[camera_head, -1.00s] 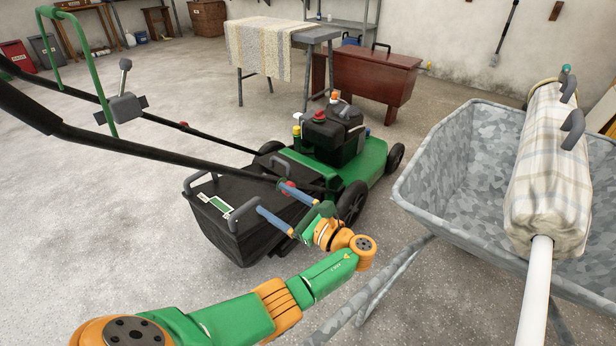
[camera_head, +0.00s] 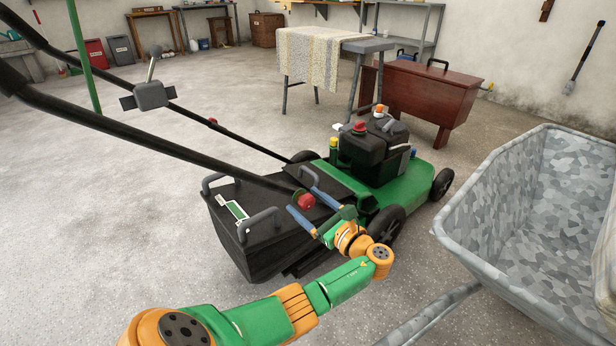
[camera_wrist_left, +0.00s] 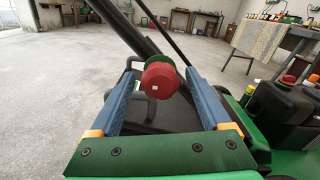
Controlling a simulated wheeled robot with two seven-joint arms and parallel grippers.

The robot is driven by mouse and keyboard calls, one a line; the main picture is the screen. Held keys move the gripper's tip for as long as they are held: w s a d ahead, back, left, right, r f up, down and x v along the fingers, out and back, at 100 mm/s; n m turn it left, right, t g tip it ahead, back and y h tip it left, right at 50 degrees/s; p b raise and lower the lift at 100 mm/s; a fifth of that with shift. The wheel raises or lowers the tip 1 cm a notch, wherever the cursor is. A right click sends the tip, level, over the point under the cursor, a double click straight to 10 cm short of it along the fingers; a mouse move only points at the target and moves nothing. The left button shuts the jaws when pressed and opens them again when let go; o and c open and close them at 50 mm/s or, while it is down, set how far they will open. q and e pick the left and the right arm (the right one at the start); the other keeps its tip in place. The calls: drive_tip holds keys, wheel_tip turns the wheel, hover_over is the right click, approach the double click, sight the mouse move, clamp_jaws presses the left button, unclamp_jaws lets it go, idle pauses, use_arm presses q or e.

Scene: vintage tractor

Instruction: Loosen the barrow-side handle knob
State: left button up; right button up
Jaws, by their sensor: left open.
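The barrow-side handle knob (camera_head: 306,201) is red and sits at the lower end of the mower's near black handle bar (camera_head: 170,137). In the left wrist view the red knob (camera_wrist_left: 160,80) lies between my two blue fingers, with space on both sides. I see no contact between fingers and knob. The green mower (camera_head: 425,180) carries a black engine with a red cap. My right gripper is not in view.
The black grass bag (camera_head: 256,262) with grey handles hangs just left of the gripper. The grey barrow (camera_head: 470,225) stands at the right. Another red knob (camera_head: 213,121) is on the far handle bar. Open concrete floor lies behind and left of the mower.

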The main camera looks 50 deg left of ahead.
use_arm(q)
clamp_jaws()
drive_tip(key=shift+n, duration=0.3)
drive_tip(key=n, duration=0.2)
drive_tip(key=shift+n, duration=0.3)
drive_tip(key=shift+r+n, duration=0.1)
drive_tip(key=shift+n, duration=1.7)
unclamp_jaws()
